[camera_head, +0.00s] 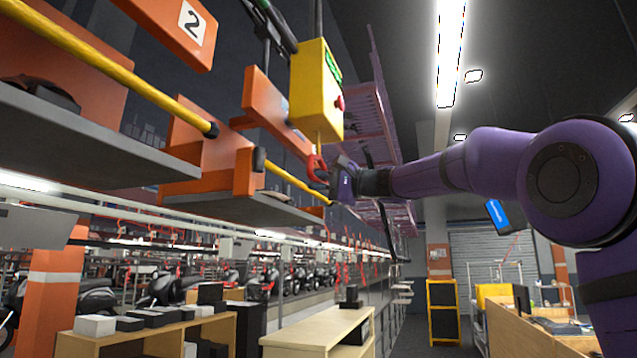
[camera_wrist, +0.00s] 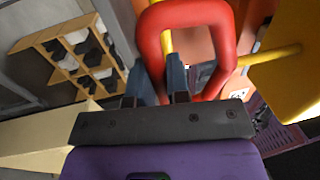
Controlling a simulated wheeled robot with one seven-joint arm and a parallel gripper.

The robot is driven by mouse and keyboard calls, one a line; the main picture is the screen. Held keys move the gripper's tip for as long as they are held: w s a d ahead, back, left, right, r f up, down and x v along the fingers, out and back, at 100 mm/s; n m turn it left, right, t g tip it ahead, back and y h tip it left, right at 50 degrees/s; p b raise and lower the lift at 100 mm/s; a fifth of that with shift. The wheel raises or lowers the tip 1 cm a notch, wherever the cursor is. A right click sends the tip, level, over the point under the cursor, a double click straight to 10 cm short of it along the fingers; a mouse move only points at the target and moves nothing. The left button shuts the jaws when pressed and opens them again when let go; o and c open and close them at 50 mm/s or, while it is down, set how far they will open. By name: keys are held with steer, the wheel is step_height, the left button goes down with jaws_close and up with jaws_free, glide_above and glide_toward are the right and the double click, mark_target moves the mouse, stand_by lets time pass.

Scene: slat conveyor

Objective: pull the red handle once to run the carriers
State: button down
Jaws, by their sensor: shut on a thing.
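The red handle (camera_head: 316,169) is a small loop hanging under a yellow control box (camera_head: 316,93) with a green label and a red button. My purple arm reaches in from the right, and my gripper (camera_head: 328,175) is at the handle. In the wrist view the red handle (camera_wrist: 187,22) is a thick rounded loop. The dark fingers of my gripper (camera_wrist: 163,75) are shut on its left side.
Orange carriers (camera_head: 212,153) with grey platforms (camera_head: 240,208) hang at the left, close to the handle. A yellow rail (camera_head: 165,100) runs beside them. A wooden shelf unit (camera_head: 320,335) with boxes stands below. An aisle (camera_head: 415,335) lies open behind.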

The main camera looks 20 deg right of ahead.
step_height(320, 180, down, 6)
steer(key=shift+r, duration=0.1)
stand_by(0.5)
steer(key=shift+r, duration=2.9)
steer(key=c, duration=1.1)
jaws_free()
steer(key=shift+v, duration=4.5)
